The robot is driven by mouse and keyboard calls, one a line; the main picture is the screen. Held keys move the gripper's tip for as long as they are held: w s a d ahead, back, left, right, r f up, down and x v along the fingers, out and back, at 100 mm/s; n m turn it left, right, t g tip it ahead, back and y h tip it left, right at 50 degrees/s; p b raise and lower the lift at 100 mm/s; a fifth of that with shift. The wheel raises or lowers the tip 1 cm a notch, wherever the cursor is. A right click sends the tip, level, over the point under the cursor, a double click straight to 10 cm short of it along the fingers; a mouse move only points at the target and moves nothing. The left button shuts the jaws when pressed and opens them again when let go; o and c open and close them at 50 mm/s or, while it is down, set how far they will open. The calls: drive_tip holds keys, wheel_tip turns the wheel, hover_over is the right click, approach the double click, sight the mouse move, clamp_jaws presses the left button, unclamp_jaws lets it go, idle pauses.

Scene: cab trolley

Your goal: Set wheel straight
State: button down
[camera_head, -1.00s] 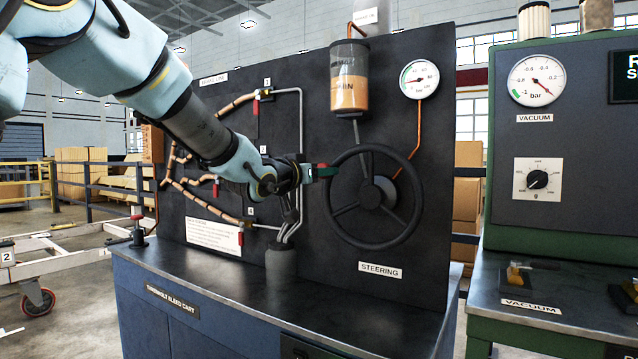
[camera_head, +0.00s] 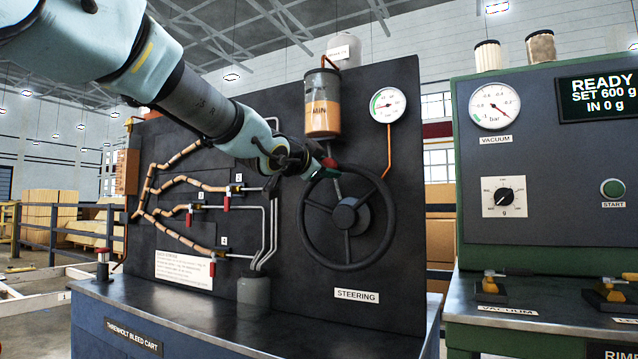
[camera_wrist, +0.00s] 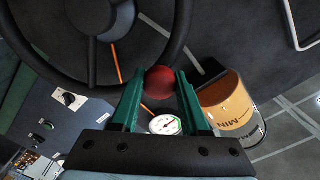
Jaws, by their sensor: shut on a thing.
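The black steering wheel (camera_head: 396,218) stands upright on the dark cart panel, with its hub (camera_head: 350,217) in the middle. One spoke runs left, one up and right, and one nearly straight down. A red round knob (camera_wrist: 159,83) sits at the rim; in the head view it shows at the rim's upper left (camera_head: 330,163). My gripper (camera_head: 323,167) reaches in from the left and is shut on the knob. In the wrist view the green fingers of my gripper (camera_wrist: 160,92) flank the knob, beside the rim (camera_wrist: 187,30).
An orange-filled reservoir (camera_head: 322,115) hangs just above the wheel, close to my gripper. A gauge (camera_head: 388,105) is at its right. Pipes and red-handled valves (camera_head: 189,219) lie left. The green vacuum bench (camera_head: 545,330) stands right. The cart top (camera_head: 200,310) is mostly clear.

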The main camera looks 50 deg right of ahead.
drive_tip(key=shift+s+d+m+b, duration=0.2)
drive_tip(key=shift+s+m+b, duration=0.25)
drive_tip(key=shift+s+m, duration=0.35)
drive_tip(key=shift+c, duration=2)
unclamp_jaws()
drive_tip(key=p+v, duration=0.1)
drive_tip(key=v, duration=0.9)
drive_tip(key=shift+a, duration=0.35)
